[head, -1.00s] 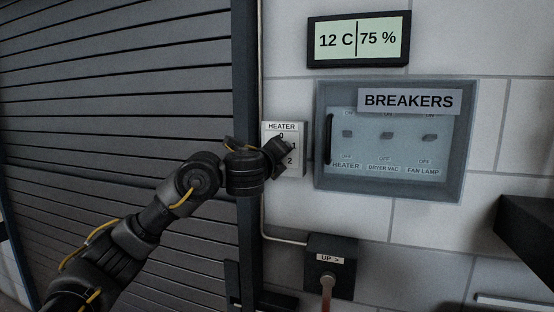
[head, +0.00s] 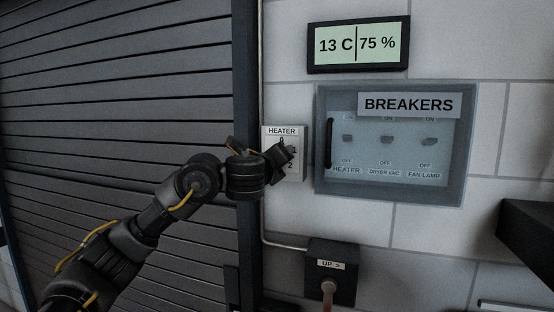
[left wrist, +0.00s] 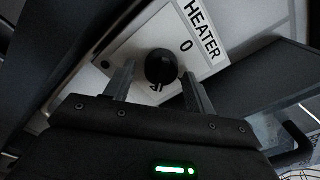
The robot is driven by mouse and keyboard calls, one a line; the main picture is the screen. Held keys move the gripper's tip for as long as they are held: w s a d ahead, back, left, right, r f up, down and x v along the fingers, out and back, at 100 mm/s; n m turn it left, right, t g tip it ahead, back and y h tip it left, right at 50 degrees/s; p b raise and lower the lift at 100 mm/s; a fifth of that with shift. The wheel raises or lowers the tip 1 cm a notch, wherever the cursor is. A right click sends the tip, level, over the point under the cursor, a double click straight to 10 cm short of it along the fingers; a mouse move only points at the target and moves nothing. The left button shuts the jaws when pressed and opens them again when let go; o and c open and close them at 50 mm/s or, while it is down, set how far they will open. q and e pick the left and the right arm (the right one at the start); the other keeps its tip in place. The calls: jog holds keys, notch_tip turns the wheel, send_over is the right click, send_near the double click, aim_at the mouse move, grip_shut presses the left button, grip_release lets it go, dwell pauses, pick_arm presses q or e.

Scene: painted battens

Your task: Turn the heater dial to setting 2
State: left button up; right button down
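In the left wrist view the dial is a round black knob (left wrist: 161,67) below the 0 on the panel (left wrist: 218,25). The fingers of my left gripper (left wrist: 160,84) stand apart on either side of the knob, with a gap visible on each side. I cannot tell which setting the dial points to. My right gripper is in neither view.
A display (head: 358,44) above reads 13 C and 75 %. A breaker box (head: 470,150) with a clear cover and dark handle is right of the heater. Below is a box marked UP (head: 345,285). A slatted shutter (head: 120,100) fills the left.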

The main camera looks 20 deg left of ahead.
pick_arm(q)
jog(key=shift+s, duration=0.1)
jog(key=s+p, duration=1)
jog(key=p, duration=0.3)
jog(key=shift+s+a, duration=0.3)
jog(key=shift+a, duration=0.05)
dwell(0.3)
